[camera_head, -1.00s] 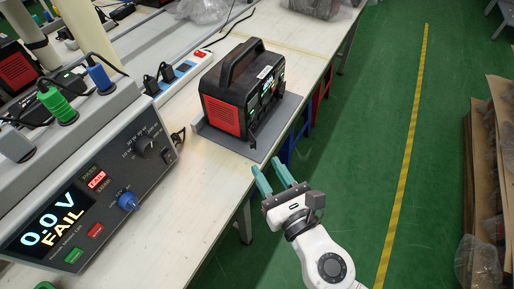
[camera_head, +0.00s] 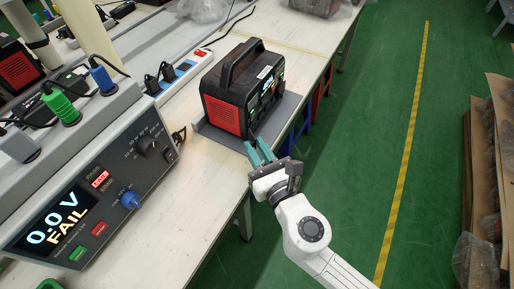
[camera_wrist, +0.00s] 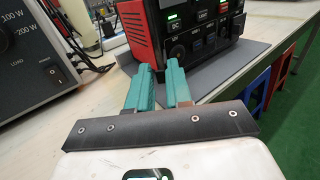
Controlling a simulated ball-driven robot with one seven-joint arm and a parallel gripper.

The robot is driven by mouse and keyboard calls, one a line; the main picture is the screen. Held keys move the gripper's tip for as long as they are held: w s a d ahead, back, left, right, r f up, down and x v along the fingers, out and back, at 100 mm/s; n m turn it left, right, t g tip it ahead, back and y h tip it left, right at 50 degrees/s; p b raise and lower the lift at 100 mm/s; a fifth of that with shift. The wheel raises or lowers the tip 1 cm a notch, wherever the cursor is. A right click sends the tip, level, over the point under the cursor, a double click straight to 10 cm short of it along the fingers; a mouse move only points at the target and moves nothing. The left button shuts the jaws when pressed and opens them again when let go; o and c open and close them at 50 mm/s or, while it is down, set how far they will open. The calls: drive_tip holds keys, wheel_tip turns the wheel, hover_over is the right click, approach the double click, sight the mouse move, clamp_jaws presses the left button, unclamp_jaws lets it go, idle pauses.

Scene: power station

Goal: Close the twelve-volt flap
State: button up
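The black and red power station (camera_head: 238,90) stands on a grey mat on the bench, its handle on top. Its front panel shows in the wrist view (camera_wrist: 208,28), with lit green displays, a DC label, switches and sockets. I cannot clearly make out the twelve-volt flap; the lower front corner is partly hidden behind my fingers. My gripper (camera_head: 258,147) has teal fingers just in front of that corner. In the wrist view the fingers (camera_wrist: 161,70) stand a small gap apart, with nothing seen held between them. I cannot tell whether they touch the station.
A grey tester (camera_head: 95,200) reading 0.0 V FAIL stands at the left. The grey mat (camera_head: 288,108) reaches the bench edge. Blue and red stools (camera_wrist: 256,93) stand under the bench.

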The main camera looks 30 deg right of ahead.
clamp_jaws()
